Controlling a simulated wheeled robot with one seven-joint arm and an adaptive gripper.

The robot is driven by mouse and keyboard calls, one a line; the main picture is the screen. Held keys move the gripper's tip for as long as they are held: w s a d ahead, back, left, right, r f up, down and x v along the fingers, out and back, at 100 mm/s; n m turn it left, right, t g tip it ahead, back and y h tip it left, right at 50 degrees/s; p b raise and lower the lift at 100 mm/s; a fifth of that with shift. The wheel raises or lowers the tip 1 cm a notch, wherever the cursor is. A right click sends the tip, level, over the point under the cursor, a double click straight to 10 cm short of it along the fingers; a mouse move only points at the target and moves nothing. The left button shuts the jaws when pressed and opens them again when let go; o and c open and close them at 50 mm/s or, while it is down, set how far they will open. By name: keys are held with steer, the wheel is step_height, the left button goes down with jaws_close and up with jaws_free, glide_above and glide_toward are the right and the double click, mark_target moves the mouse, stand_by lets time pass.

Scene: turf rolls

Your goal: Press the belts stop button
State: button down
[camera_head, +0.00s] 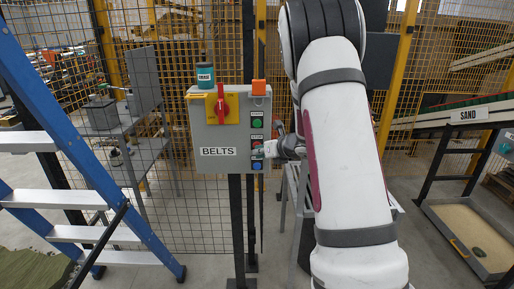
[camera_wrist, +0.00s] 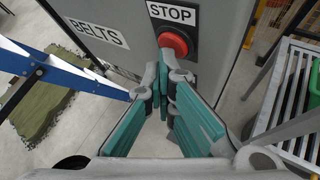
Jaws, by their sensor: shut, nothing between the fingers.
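The grey BELTS control box (camera_head: 215,136) stands on posts in front of a mesh fence. In the wrist view, the red stop button (camera_wrist: 174,41) sits below a STOP label (camera_wrist: 172,13) on the box (camera_wrist: 120,15). My gripper (camera_wrist: 166,68) is shut and empty, its fingertips just in front of the button's lower edge. I cannot tell whether they touch it. In the head view, my gripper (camera_head: 262,150) is at the box's right side, partly hiding the button column between a green button (camera_head: 257,123) and a blue button (camera_head: 257,166).
A red switch on a yellow plate (camera_head: 212,110) is on the box, with a teal can (camera_head: 205,76) on top. A blue ladder (camera_head: 75,140) stands at the left. A SAND conveyor (camera_head: 468,114) is at the right. A metal rack (camera_wrist: 290,100) stands right of my gripper.

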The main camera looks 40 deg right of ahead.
steer(key=shift+s, duration=0.1)
steer(key=shift+s+a, duration=0.5)
steer(key=shift+s, duration=0.1)
steer(key=shift+s+a+b, duration=0.35)
steer(key=shift+s+a, duration=0.35)
steer(key=shift+s, duration=0.35)
steer(key=shift+s+a+b, duration=0.35)
steer(key=shift+s+a, duration=0.35)
steer(key=shift+s, duration=0.35)
